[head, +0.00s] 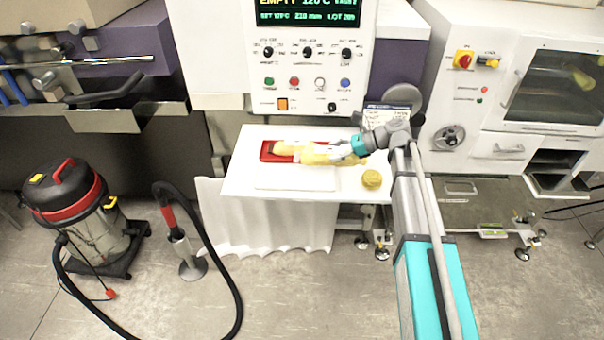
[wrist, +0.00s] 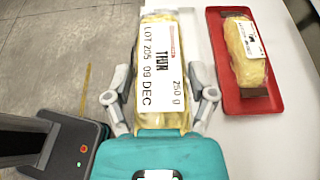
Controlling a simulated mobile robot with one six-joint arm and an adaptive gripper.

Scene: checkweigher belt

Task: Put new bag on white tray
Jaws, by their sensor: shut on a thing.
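My gripper (head: 345,150) is shut on a yellow bag with a white label, the new bag (head: 315,156). In the wrist view my gripper (wrist: 160,105) has a finger on each side of this bag (wrist: 159,70), whose label reads THIN, 250 g, LOT 205, 09 DEC. A white tray (head: 295,181) lies flat at the table's near side, in front of the red tray. In the head view the held bag is near the white tray's far right side; I cannot tell whether it touches anything below. In the wrist view the bag hides much of the surface beneath.
A red tray (head: 266,156) holds another labelled yellow bag (wrist: 245,52), just right of the held bag in the wrist view. A round yellow object (head: 372,179) stands at the right of the white table (head: 240,180). A control panel (head: 310,70) rises behind.

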